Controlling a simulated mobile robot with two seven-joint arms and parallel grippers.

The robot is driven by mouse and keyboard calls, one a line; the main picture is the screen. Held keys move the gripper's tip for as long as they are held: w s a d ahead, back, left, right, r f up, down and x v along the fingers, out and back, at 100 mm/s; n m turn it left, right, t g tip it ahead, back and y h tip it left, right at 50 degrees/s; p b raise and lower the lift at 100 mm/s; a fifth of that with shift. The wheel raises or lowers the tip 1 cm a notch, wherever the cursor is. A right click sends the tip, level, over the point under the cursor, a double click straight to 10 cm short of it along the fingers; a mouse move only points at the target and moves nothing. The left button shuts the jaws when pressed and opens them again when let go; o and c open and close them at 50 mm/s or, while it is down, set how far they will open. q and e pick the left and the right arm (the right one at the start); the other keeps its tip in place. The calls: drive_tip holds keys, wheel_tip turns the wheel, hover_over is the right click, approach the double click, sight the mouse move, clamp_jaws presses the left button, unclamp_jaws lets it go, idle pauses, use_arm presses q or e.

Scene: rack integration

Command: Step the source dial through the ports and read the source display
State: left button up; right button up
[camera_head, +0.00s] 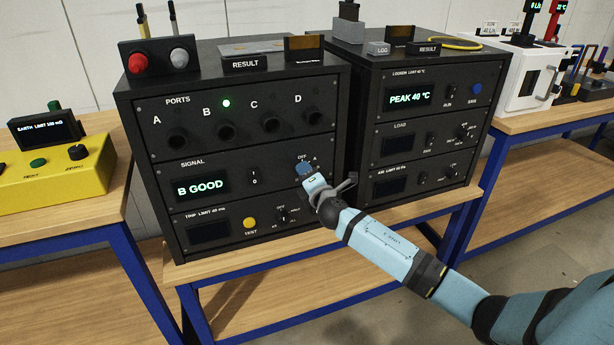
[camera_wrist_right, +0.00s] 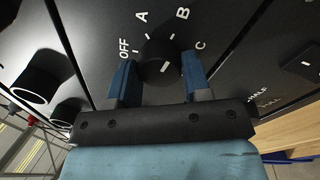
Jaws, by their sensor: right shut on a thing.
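The source dial (camera_wrist_right: 158,62) is a dark round knob on the SIGNAL panel, with OFF, A, B and C printed around it. A short white mark shows on its face; I cannot tell for certain which letter it points to. The source display (camera_head: 201,187) reads "B GOOD" in the head view. My right gripper (camera_head: 304,170) reaches the dial from the lower right and covers most of it there. In the right wrist view its two blue fingers (camera_wrist_right: 160,78) are shut on either side of the knob. My left gripper is not in view.
Above, the PORTS panel (camera_head: 190,105) has sockets A to D and one lit green lamp (camera_head: 226,103) beside B. A yellow TEST button (camera_head: 250,223) and small knobs sit below. Another rack (camera_head: 415,130) stands close on the right. A yellow tester (camera_head: 60,175) is at left.

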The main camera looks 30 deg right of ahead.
drive_tip(key=o, duration=0.9)
use_arm(q)
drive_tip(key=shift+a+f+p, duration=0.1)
drive_tip(key=shift+p, duration=0.25)
use_arm(e)
drive_tip(key=v, duration=1.4)
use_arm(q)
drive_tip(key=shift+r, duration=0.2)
